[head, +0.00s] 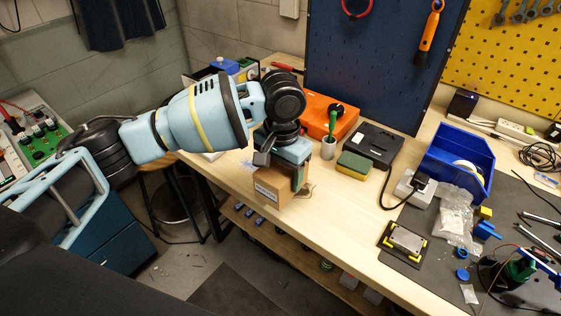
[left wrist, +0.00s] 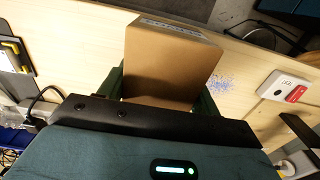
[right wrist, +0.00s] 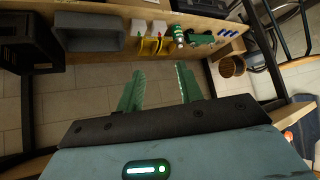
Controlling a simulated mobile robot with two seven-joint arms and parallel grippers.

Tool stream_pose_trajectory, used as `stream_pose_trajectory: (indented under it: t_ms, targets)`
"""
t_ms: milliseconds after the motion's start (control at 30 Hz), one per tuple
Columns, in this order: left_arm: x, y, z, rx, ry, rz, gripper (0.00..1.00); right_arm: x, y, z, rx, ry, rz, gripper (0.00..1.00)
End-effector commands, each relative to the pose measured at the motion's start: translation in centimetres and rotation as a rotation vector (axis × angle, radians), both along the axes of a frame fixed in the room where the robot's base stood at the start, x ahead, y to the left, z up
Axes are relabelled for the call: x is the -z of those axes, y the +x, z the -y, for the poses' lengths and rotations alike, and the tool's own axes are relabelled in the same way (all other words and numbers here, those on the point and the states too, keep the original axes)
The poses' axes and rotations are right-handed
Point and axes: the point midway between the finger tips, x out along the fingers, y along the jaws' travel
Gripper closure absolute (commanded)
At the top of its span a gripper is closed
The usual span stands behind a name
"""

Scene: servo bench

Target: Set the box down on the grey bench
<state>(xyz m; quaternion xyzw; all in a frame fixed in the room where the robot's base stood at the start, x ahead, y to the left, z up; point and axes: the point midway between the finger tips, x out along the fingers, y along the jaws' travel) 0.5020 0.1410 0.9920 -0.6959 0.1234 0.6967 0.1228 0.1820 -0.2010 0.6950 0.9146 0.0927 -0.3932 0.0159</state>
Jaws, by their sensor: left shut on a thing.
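A brown cardboard box (head: 272,190) with a white label is held by my left gripper (head: 281,178) near the front edge of the bench (head: 345,205). The bench top is pale wood, with a dark grey mat (head: 515,205) on its right part. In the left wrist view the box (left wrist: 168,65) sits between the two dark green fingers of my left gripper (left wrist: 163,88), over the wood. I cannot tell whether its underside touches the bench. My right gripper (right wrist: 158,88) shows in the right wrist view only, open and empty, facing the floor and a lower shelf.
Behind the box stand an orange case (head: 325,112), a cup (head: 328,148), a sponge (head: 354,167) and a black device (head: 371,145). A blue bin (head: 456,160) and small parts lie to the right. Bare wood is free right of the box.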

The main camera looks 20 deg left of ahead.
Motion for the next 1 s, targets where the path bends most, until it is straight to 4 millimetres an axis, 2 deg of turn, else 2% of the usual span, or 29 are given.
stream_pose_trajectory:
  t_ms: [33, 200, 400, 600, 833, 1000]
  targets:
    - [-0.6, -1.4, 0.4, 0.005, -0.001, 0.007, 0.66, -0.7, 0.5, 0.0, 0.001, 0.000, 0.015, 0.64]
    - [-1.0, -5.3, 1.6, 0.004, -0.001, 0.007, 0.66, -1.4, 1.1, 0.1, 0.000, -0.002, 0.034, 0.64]
    - [-1.1, -8.6, 2.7, 0.002, -0.001, 0.005, 0.66, -1.9, 1.5, 0.3, -0.004, -0.009, 0.046, 0.64]
    - [-1.1, -10.1, 3.1, -0.002, 0.000, 0.002, 0.66, -1.9, 1.5, 0.6, -0.009, -0.015, 0.047, 0.64]
    - [-1.0, -10.4, 3.1, -0.004, 0.000, 0.001, 0.66, -1.8, 1.4, 0.6, -0.008, -0.015, 0.044, 0.64]
    - [0.9, -10.7, 2.2, -0.042, -0.014, -0.009, 0.66, -1.8, 1.5, 0.6, -0.007, -0.014, 0.046, 0.64]
